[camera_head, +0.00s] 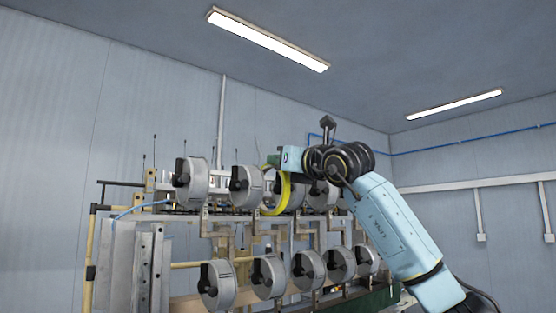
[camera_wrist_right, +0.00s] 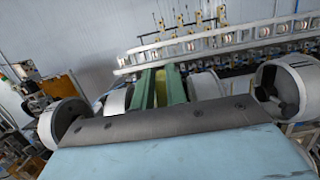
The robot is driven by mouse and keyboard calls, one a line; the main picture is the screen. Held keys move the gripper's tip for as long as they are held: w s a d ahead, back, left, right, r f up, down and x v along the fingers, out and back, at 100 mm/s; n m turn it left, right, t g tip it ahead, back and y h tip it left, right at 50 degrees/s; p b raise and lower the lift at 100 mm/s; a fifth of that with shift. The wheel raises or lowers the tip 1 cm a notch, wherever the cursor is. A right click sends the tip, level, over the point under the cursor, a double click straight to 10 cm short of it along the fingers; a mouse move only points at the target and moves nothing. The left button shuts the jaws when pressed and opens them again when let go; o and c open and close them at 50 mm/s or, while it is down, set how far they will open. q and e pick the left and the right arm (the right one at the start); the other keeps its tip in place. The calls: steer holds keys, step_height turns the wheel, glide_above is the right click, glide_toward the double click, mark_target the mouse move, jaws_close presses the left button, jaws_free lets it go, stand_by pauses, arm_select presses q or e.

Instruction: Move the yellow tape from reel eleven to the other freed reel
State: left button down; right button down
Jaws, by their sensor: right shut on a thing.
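The yellow tape (camera_head: 283,196) is a ring hanging at the upper row of reels in the head view, in front of or around a grey reel there; I cannot tell which. My right gripper (camera_head: 275,161) is at the top of the ring and shut on it. In the right wrist view, the green fingers (camera_wrist_right: 160,88) have a strip of yellow tape (camera_wrist_right: 161,85) between them. Which reel is eleven cannot be read. My left gripper is not in view.
Upper-row reels (camera_head: 192,181) and (camera_head: 246,187) stand left of the tape, and lower-row reels (camera_head: 217,284) sit below. In the wrist view, a reel (camera_wrist_right: 284,91) stands to the right and another (camera_wrist_right: 64,122) to the left. Thin upright rods rise behind the rack.

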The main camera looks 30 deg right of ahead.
steer(key=shift+d+p, duration=0.3)
steer(key=shift+d, duration=0.75)
steer(key=shift+w+d, duration=0.1)
steer(key=shift+d, duration=0.1)
steer(key=shift+d+p, duration=0.35)
steer(key=shift+d, duration=0.45)
steer(key=c, duration=1.7)
jaws_free()
steer(key=shift+r+b+v, duration=0.15)
steer(key=shift+b+v, duration=0.75)
steer(key=shift+v, duration=0.6)
steer(key=shift+r+b+v, duration=0.2)
steer(key=shift+b+v, duration=0.7)
steer(key=shift+v, duration=0.55)
